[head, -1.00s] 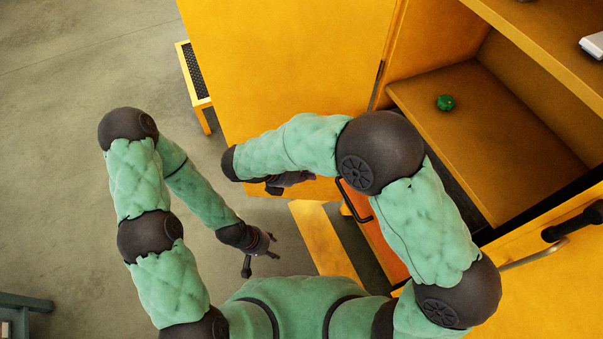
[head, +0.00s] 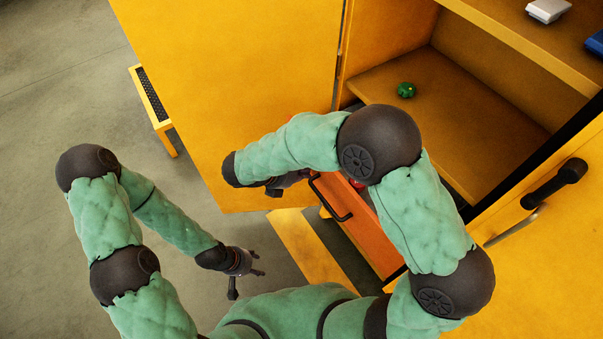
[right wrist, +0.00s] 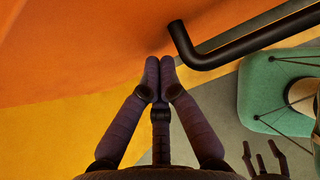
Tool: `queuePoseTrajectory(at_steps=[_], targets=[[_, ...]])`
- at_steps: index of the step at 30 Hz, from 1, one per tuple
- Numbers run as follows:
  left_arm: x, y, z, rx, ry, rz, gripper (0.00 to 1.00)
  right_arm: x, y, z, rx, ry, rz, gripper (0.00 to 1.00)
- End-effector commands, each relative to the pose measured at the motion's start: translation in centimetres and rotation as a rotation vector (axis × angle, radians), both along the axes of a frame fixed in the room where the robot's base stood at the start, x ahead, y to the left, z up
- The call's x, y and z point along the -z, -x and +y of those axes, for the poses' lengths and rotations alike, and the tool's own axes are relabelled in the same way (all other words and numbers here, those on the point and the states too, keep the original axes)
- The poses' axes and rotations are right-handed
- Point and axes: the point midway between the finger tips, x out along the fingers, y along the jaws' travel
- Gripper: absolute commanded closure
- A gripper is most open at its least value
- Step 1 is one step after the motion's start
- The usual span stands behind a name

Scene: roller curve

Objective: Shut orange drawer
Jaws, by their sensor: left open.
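The orange drawer (head: 370,238) is below the cabinet's shelf space in the head view, partly hidden by my right arm. It appears to stand out from the cabinet; how far is hidden. Its dark bar handle (head: 332,205) faces left. My right gripper (head: 290,181) is beside the handle, mostly hidden by its own arm. In the right wrist view its fingertips (right wrist: 160,65) meet, with nothing between them, close to the orange face (right wrist: 100,50). The handle (right wrist: 240,45) is to their right, outside the fingers. My left gripper (head: 255,264) is open and empty, low and away from the drawer.
A large yellow cabinet door (head: 230,100) stands open at the left of the shelf space. A green ball-like object (head: 406,90) lies on the lower shelf. Another yellow door (head: 540,260) with a dark handle is at right. Grey floor (head: 60,110) is clear at left.

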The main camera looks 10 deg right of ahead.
Motion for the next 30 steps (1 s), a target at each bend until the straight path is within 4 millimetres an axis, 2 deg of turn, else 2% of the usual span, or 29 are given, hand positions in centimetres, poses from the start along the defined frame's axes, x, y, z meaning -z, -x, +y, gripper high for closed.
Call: queuePoseTrajectory(at_steps=[5,11,24,30], targets=[[-0.2,0.0,0.0,0.0,0.0,0.0,0.48,0.0,-0.3,-0.7,0.001,0.0,0.0,1.0],[-0.9,0.0,0.0,0.0,0.0,0.0,0.48,-0.1,-1.3,-3.5,0.006,0.001,0.001,1.0],[-2.3,0.0,0.0,0.0,0.0,0.0,0.48,-0.1,-5.4,-13.5,0.006,0.0,0.001,1.0],[-2.5,0.0,0.0,0.0,0.0,0.0,0.48,0.0,-6.9,-17.0,0.005,0.001,0.0,1.0]])
